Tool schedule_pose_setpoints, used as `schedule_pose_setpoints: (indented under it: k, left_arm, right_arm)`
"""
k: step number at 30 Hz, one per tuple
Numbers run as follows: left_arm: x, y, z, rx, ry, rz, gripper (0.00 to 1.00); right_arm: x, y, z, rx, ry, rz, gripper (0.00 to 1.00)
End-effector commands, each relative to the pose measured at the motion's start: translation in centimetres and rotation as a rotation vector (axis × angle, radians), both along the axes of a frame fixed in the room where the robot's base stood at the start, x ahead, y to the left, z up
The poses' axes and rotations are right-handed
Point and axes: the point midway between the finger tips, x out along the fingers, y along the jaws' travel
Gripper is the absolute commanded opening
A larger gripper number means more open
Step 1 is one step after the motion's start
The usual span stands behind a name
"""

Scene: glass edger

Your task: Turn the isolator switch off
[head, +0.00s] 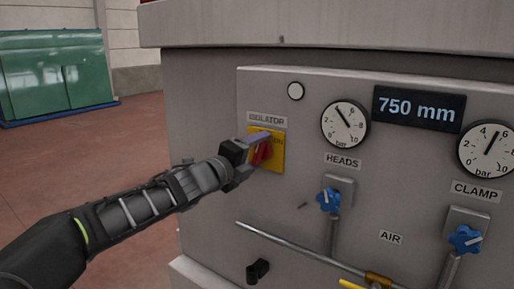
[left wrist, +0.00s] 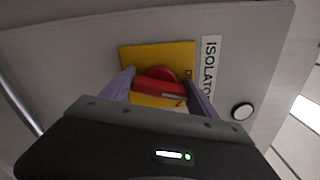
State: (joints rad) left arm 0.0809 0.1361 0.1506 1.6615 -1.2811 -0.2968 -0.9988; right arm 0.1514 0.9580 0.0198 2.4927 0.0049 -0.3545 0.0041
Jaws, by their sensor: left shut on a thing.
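The isolator switch is a red rotary handle (head: 262,153) on a yellow plate (head: 277,157), under an ISOLATOR label (head: 267,120) on the grey machine panel. In the left wrist view the red handle (left wrist: 158,87) lies between the two purple fingers, with the yellow plate (left wrist: 140,56) behind it. My left gripper (head: 256,145) reaches in from the left and is shut on the handle. In the head view the gripper hides part of the handle and plate. The plate's lettering is partly covered, so the switch position is hard to read. My right gripper is not in view.
Right of the switch are a HEADS gauge (head: 345,125) and a blue valve knob (head: 328,200). A CLAMP gauge (head: 487,150) and another blue knob (head: 464,239) are farther right. A metal rail (head: 290,250) runs below. Open floor (head: 130,135) lies left.

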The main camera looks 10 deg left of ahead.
Motion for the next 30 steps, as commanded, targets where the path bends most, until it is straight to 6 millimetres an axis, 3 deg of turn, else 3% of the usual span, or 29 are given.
schedule_pose_setpoints:
  k: [12,30]
  left_arm:
    - [0.03,0.07,-0.10,-0.255,0.103,0.002,0.28]
    - [0.03,0.08,-0.23,-0.306,0.123,0.001,0.28]
  right_arm:
    - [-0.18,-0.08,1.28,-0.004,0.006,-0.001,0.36]
    - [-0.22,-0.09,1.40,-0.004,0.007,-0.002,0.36]
